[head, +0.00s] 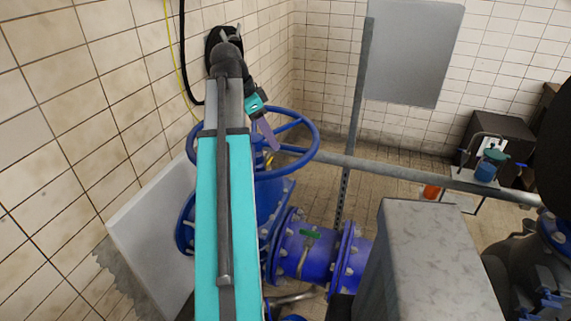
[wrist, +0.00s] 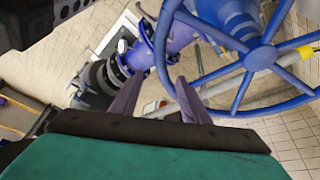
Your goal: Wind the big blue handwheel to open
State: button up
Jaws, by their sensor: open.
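The big blue handwheel (head: 309,153) lies roughly level on top of a blue valve body (head: 272,200) in the head view. It has a round rim and several spokes, and my arm hides part of its left side. In the wrist view the handwheel (wrist: 260,58) fills the upper right. My gripper (head: 270,142) is over the wheel in the head view, its purple fingers pointing down and right. In the wrist view my gripper (wrist: 155,82) is open, its right finger overlapping the rim's left edge. I cannot tell whether finger and rim touch.
Blue flanged pipe (head: 305,250) with a green-handled small valve runs right from the valve body. A grey horizontal pipe (head: 400,170) and an upright post (head: 357,90) stand behind the wheel. The tiled wall (head: 90,110) is close on the left. A grey box (head: 425,240) stands front right.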

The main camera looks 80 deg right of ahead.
jog(key=shift+p+x, duration=1.45)
jog(key=shift+x, duration=4.55)
jog(key=shift+c, duration=0.5)
jog(key=shift+f, duration=0.1)
grip_shut()
